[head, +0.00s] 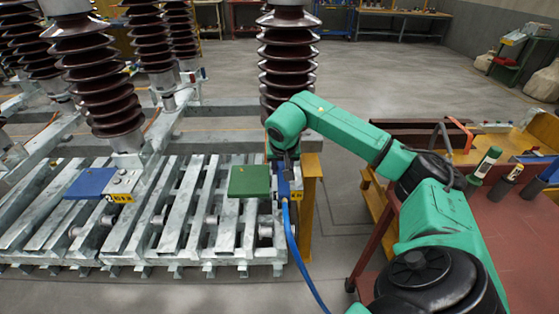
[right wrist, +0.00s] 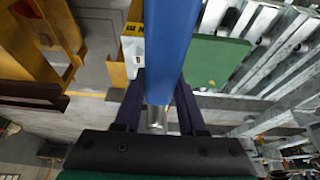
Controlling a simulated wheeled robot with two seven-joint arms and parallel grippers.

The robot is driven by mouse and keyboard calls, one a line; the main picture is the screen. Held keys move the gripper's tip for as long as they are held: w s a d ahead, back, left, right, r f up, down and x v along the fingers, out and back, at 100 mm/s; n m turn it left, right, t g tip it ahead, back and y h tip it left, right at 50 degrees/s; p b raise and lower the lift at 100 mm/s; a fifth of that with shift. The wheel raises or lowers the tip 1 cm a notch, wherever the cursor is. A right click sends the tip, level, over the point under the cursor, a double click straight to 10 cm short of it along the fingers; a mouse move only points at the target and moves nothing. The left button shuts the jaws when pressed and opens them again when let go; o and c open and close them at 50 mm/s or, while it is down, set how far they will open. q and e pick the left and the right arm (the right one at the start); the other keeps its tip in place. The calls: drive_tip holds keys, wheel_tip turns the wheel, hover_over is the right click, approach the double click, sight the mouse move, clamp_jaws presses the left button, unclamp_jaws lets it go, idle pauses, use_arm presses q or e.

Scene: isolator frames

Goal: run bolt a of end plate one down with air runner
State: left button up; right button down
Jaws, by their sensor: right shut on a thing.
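My right gripper (head: 287,158) reaches down beside the brown ribbed insulator at the right end of the steel frame. It is shut on the blue air runner (head: 283,182), which hangs below it with a blue hose trailing down. In the right wrist view the two dark fingers (right wrist: 158,108) close on the runner's blue body (right wrist: 170,45), and a silver end shows between them. A pale end plate with a yellow label (head: 297,196) lies right beside the runner; it also shows in the right wrist view (right wrist: 133,48). Bolt a is hidden. My left gripper is out of view.
A green pad (head: 249,181) lies left of the runner, and a blue pad (head: 90,183) lies by the plate marked 2 (head: 122,182). A yellow post (head: 310,200) stands close on the right. A red bench (head: 510,225) holds several bottle-like items.

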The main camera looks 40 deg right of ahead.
drive_tip(key=shift+s+d+f+b, duration=0.1)
drive_tip(key=shift+s+f+b, duration=0.1)
drive_tip(key=shift+f+b, duration=0.4)
drive_tip(key=shift+s+d+f+b, duration=0.1)
drive_tip(key=shift+s+f+b, duration=0.05)
drive_tip(key=shift+f+b, duration=0.4)
drive_tip(key=shift+w+a+f+b, duration=0.1)
drive_tip(key=shift+w+f+b, duration=0.1)
drive_tip(key=shift+f+b, duration=0.45)
drive_tip(key=shift+s+r, duration=0.1)
drive_tip(key=shift+r, duration=0.15)
drive_tip(key=shift+p, duration=0.35)
drive_tip(key=shift+f+b, duration=0.8)
drive_tip(key=shift+f, duration=0.45)
